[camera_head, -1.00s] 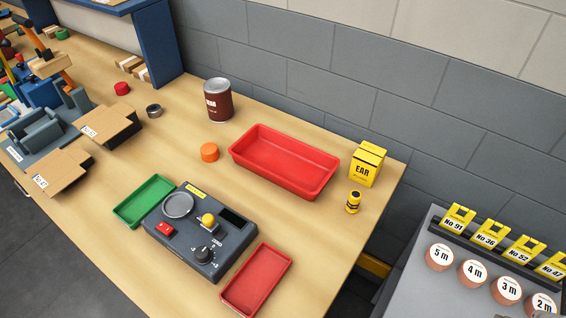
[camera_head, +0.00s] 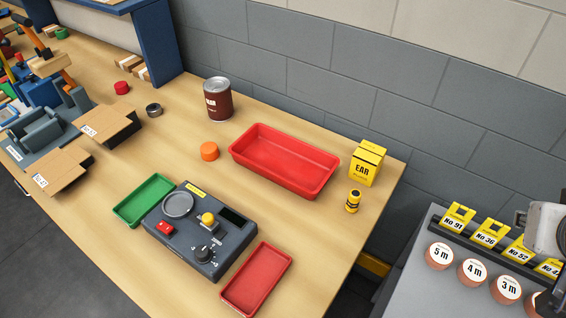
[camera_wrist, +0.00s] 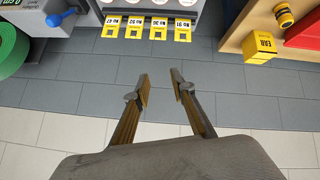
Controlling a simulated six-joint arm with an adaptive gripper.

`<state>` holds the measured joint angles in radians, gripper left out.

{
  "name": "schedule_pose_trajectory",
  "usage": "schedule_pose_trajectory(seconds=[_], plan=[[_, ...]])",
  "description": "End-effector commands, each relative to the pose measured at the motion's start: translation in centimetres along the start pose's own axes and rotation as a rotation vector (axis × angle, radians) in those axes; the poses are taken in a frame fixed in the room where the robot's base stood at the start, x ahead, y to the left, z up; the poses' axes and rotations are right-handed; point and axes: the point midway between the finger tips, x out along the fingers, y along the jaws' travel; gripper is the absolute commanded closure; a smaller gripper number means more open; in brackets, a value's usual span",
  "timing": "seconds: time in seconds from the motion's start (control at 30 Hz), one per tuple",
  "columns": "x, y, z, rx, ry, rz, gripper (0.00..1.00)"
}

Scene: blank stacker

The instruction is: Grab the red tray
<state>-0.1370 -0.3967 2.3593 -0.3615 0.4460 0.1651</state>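A large, deep red tray (camera_head: 285,160) sits empty on the wooden table, near the wall. A smaller, shallow red tray (camera_head: 257,280) lies near the table's front edge, right of the grey control box. A red edge, apparently of the large tray (camera_wrist: 304,33), shows at the upper right of the wrist view. My gripper (camera_wrist: 161,83) is open and empty in the wrist view, over the wall and away from both trays. In the head view, part of my arm shows at the right edge; the fingertips cannot be made out there.
The control box (camera_head: 201,230) separates a green tray (camera_head: 144,200) from the small red one.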

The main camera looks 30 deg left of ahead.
Motion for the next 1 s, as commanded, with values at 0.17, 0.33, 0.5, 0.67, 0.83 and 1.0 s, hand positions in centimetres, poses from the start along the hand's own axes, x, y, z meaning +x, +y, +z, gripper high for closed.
schedule_pose_trajectory(seconds=[0.17,0.33,0.5,0.67,0.83,1.0], plan=[[2.8,-2.0,-4.0,-0.087,0.08,-0.027,0.76],[5.3,-4.8,-7.5,-0.169,0.16,-0.073,0.76],[7.5,-8.6,-10.4,-0.251,0.236,-0.141,0.76],[9.5,-12.9,-12.4,-0.327,0.301,-0.224,0.76],[11.2,-18.2,-13.6,-0.404,0.362,-0.331,0.76],[12.6,-23.9,-13.7,-0.479,0.412,-0.457,0.76]])
